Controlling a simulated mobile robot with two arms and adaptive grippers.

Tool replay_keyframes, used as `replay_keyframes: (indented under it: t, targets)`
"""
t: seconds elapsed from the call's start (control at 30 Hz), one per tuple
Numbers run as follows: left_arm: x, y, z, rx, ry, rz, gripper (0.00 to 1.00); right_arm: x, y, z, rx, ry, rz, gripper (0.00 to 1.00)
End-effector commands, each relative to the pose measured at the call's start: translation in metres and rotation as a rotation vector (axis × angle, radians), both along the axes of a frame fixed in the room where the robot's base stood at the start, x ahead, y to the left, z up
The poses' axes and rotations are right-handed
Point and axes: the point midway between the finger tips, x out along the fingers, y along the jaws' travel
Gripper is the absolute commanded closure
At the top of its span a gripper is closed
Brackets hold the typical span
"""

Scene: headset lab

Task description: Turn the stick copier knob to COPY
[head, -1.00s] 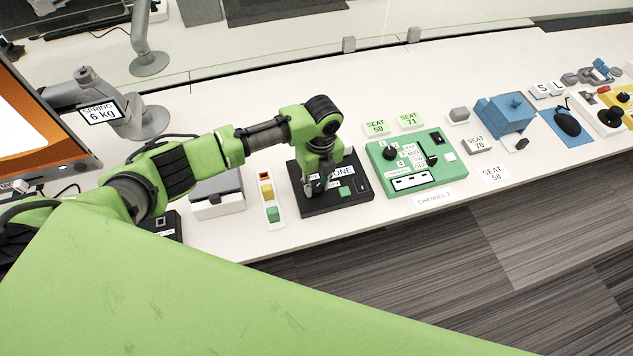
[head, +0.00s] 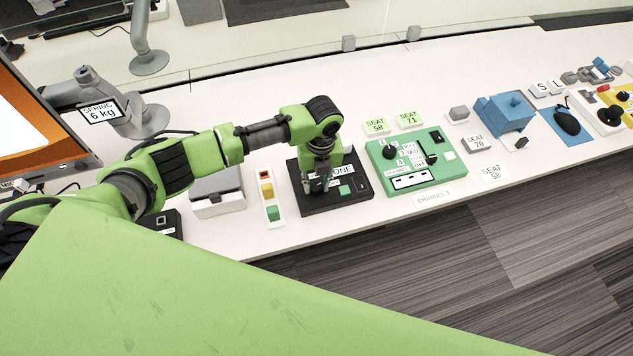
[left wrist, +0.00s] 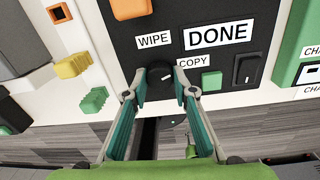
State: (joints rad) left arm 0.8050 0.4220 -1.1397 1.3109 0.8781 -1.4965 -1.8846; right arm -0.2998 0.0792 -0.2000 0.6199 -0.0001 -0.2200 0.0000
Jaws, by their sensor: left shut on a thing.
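The stick copier is a black box (head: 362,187) on the white bench in the head view. In the left wrist view its face (left wrist: 225,15) carries the labels WIPE (left wrist: 154,40), COPY (left wrist: 192,62) and DONE (left wrist: 219,35). The round black knob (left wrist: 158,73) sits below WIPE and left of COPY. Its short white mark points right and slightly up, towards the COPY side. My left gripper (head: 318,185) is over the copier; in the left wrist view its fingertips (left wrist: 158,92) are shut on the knob, one on each side. My right gripper is not in view.
Beside the knob are a green button (left wrist: 211,81) and a black rocker switch (left wrist: 246,71). A green channel panel (head: 380,167) stands to the right of the copier. A strip with coloured blocks (head: 266,184) and a grey-white box (head: 217,200) stand to the left.

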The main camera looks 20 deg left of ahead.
Motion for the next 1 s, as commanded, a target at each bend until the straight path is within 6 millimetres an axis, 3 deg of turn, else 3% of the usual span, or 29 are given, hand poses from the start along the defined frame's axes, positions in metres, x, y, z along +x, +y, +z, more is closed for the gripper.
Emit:
replay_keyframes:
  t: [0.07, 0.1, 0.17, 0.57, 0.67, 1.0]
  targets:
    - [0.000, -0.001, 0.000, -0.001, 0.001, -0.002, 0.96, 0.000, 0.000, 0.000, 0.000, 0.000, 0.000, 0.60]
    - [0.000, -0.001, 0.000, -0.001, 0.001, -0.002, 0.70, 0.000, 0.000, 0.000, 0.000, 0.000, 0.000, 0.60]
    - [0.000, -0.001, 0.000, -0.001, 0.001, -0.002, 0.58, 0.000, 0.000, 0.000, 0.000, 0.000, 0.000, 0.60]
    - [0.000, 0.000, 0.004, 0.000, 0.000, 0.000, 0.58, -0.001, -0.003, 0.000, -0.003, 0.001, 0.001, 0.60]
    - [0.002, -0.001, 0.017, -0.002, -0.003, 0.000, 0.58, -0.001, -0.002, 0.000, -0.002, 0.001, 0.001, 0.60]
    - [0.003, -0.004, 0.087, -0.001, -0.004, -0.001, 0.58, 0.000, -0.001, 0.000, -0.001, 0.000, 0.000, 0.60]
